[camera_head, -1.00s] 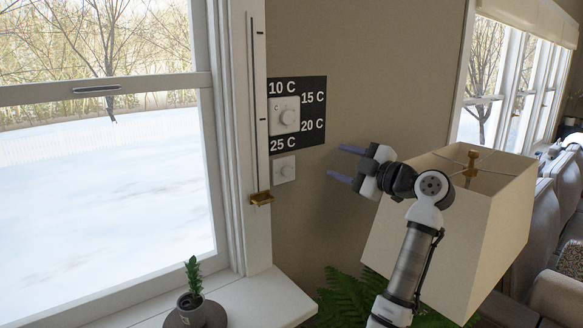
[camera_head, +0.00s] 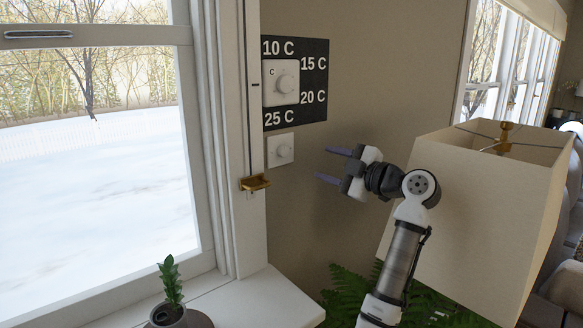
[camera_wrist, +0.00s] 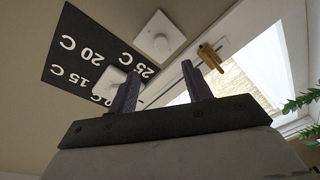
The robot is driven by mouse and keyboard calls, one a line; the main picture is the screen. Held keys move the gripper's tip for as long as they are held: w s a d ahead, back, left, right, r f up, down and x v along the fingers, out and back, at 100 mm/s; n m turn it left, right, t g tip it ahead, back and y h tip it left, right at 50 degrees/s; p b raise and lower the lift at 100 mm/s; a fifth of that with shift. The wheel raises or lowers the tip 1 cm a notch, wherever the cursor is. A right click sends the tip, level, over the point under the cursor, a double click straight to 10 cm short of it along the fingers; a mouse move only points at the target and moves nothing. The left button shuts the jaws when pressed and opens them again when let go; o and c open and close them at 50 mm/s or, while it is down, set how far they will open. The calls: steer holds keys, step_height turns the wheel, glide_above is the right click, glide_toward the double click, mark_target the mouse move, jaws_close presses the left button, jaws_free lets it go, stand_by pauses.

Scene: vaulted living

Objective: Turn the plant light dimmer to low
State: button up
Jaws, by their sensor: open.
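A small white wall plate with a round knob (camera_head: 280,150), which looks like the dimmer, sits on the beige wall just below the black temperature panel. It also shows in the wrist view (camera_wrist: 160,37), near the "25 C" mark. I see no readable low mark on it. My gripper (camera_head: 331,164) is open and empty, to the right of the plate and apart from it, its two purple-grey fingers pointing left. In the wrist view the fingers (camera_wrist: 158,75) stand apart with nothing between them.
A larger white dial (camera_head: 281,83) sits on the black panel (camera_head: 308,118) above. A brass handle (camera_head: 255,183) juts from a vertical track on the window frame. A lampshade (camera_head: 470,210) stands close right of my arm. A potted plant (camera_head: 170,290) is on the sill.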

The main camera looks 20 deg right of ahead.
mark_target(286, 152)
steer(key=p+x, duration=0.4)
steer(key=x, duration=0.8)
steer(key=shift+p, duration=0.3)
steer(key=c, duration=1)
steer(key=shift+o, duration=0.2)
